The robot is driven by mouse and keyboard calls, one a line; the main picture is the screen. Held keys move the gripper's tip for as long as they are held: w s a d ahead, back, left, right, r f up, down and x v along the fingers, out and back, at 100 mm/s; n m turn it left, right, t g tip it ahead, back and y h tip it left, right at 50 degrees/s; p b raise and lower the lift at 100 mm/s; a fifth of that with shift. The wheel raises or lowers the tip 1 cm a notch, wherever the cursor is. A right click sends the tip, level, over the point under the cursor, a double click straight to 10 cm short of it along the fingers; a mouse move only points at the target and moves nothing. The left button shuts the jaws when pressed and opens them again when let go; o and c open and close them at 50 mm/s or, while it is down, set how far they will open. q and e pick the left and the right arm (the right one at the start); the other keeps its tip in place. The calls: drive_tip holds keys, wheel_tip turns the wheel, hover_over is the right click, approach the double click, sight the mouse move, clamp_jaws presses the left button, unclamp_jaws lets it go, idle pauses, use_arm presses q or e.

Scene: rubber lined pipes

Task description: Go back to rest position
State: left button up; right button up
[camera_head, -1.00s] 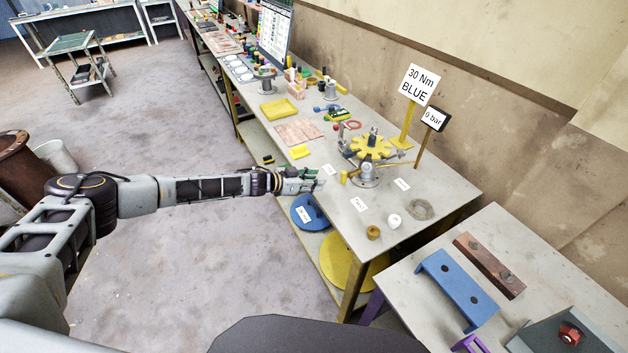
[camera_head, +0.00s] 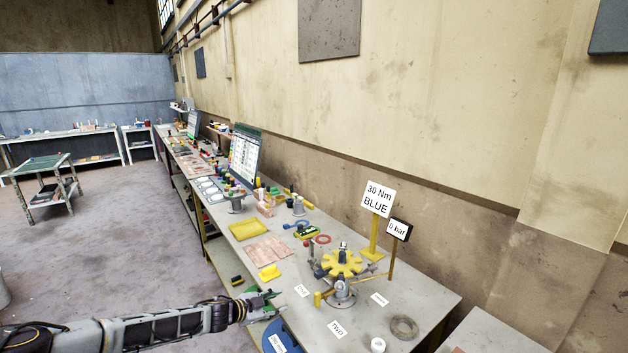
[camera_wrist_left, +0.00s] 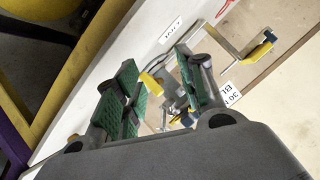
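My left gripper (camera_head: 268,302) is at the near left edge of the long workbench (camera_head: 408,336), with its arm coming in from the lower left. In the left wrist view its two green-padded fingers (camera_wrist_left: 158,98) are spread apart with nothing between them. A yellow star-shaped wheel (camera_head: 342,264) on a grey stand is on the bench to the right of the gripper, apart from it. My right gripper is not in these views.
A sign reading "30 Nm BLUE" (camera_head: 378,197) and a "0 bar" gauge (camera_head: 398,229) stand behind the wheel. A yellow tray (camera_head: 248,229) and a monitor (camera_head: 244,156) are farther along the bench.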

use_arm(q)
drive_tip(key=w+a+r+t+y, duration=0.4)
drive_tip(key=w+a+r+t, duration=0.1)
drive_tip(key=w+a+r, duration=0.85)
drive_tip(key=w+a+f+n+y, duration=0.2)
drive_tip(key=w, duration=0.2)
drive_tip(key=s+a+f+n+g+y, duration=0.1)
drive_tip(key=s+a+f+n, duration=0.1)
drive_tip(key=s+f, duration=0.65)
drive_tip(key=s+a+f+n+g+y, duration=0.1)
drive_tip(key=s+a+f+n+g, duration=0.15)
drive_tip(key=f, duration=1.15)
drive_tip(key=s+a+f+n+g+y, duration=0.1)
drive_tip(key=s+a+f+n, duration=0.15)
drive_tip(key=s+f, duration=0.65)
drive_tip(key=s+d+f+n+g, duration=0.3)
drive_tip(key=s+f, duration=1.9)
drive_tip(key=s+d+f+g, duration=0.1)
drive_tip(key=s+d+f, duration=0.1)
drive_tip(key=s, duration=1.1)
drive_tip(key=s+d+f+n+g, duration=0.1)
drive_tip(key=s+f, duration=0.4)
drive_tip(key=s, duration=0.9)
drive_tip(key=s+d+f+g, duration=0.3)
drive_tip(key=s+f, duration=0.1)
drive_tip(key=s, duration=1)
drive_tip(key=shift+d+f, duration=0.15)
drive_tip(key=shift+d, duration=0.05)
